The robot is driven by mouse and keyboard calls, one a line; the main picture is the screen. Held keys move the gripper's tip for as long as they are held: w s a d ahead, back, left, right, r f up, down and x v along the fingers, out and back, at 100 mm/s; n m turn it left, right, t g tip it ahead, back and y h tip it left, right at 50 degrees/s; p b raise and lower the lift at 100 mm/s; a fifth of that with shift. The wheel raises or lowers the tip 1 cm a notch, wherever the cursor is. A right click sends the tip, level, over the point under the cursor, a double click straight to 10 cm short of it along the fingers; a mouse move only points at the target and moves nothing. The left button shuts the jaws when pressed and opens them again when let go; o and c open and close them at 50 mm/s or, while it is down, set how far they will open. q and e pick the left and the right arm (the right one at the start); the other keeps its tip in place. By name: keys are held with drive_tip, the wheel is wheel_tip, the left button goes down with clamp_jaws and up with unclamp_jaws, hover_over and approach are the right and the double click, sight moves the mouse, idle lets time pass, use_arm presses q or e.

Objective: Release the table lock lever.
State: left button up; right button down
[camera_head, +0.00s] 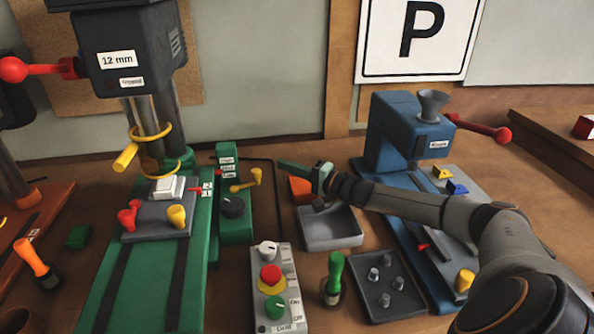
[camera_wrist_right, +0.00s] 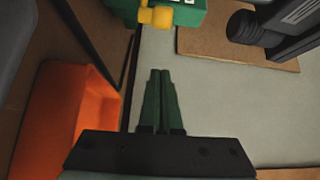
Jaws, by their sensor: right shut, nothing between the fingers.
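A drill press with a green base (camera_head: 150,265) stands at the left of the head view. A yellow-handled lever (camera_head: 125,157) sticks out from its column, below a yellow ring. A second yellow lever (camera_head: 247,183) sits on a green box (camera_head: 236,215) with small labels; it also shows at the top of the right wrist view (camera_wrist_right: 156,15). I cannot tell which lever is the table lock. My right gripper (camera_head: 281,164) has green fingers, shut and empty, right of the green box and apart from it. Its fingertips (camera_wrist_right: 160,73) point toward the box in the wrist view. My left gripper is not in view.
An orange bin (camera_wrist_right: 65,115) is beside my right gripper. A grey tray (camera_head: 330,240), a control box with a red button (camera_head: 270,276), a dark tray with pegs (camera_head: 387,290) and a blue machine (camera_head: 390,140) stand around my right arm.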

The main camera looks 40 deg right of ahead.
drive_tip(key=x, duration=0.4)
drive_tip(key=shift+w+a+r, duration=0.1)
drive_tip(key=shift+w, duration=0.3)
use_arm(q)
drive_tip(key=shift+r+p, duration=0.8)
drive_tip(key=shift+p, duration=0.05)
use_arm(e)
drive_tip(key=shift+s+a, duration=0.6)
drive_tip(key=shift+a, duration=0.2)
drive_tip(key=shift+s+a, duration=0.6)
drive_tip(key=shift+a, duration=0.2)
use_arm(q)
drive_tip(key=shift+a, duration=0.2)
use_arm(e)
drive_tip(key=shift+f, duration=0.2)
